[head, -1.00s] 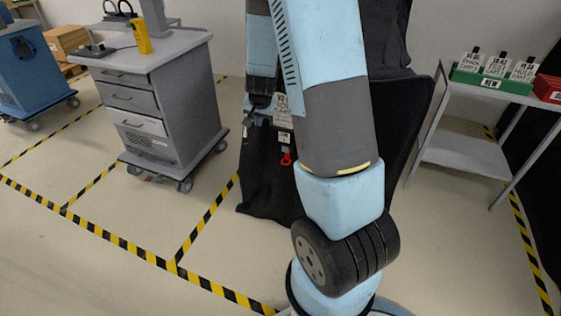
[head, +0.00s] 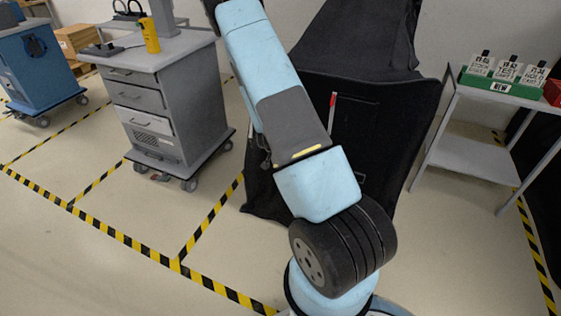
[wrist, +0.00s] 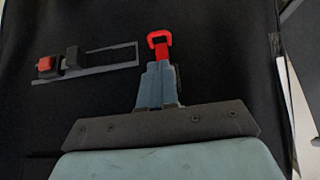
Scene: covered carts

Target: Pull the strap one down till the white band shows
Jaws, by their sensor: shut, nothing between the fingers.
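In the wrist view, my gripper (wrist: 159,70) is shut and points at the black cloth of the cart cover (wrist: 215,50). A red loop (wrist: 160,37) shows just beyond its fingertips; I cannot tell whether they touch. To the left is a grey-edged slot or strip (wrist: 112,68) with a red block (wrist: 46,64) and a black block (wrist: 72,57). In the head view, the black covered cart (head: 390,115) has a narrow pale strip with a red top (head: 333,100). My gripper is hidden behind my arm there. I cannot make out a white band.
A blue cart (head: 38,70) is farther left. A table (head: 470,155) at right bears a green box (head: 500,85) of tags. Taped floor in front is clear.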

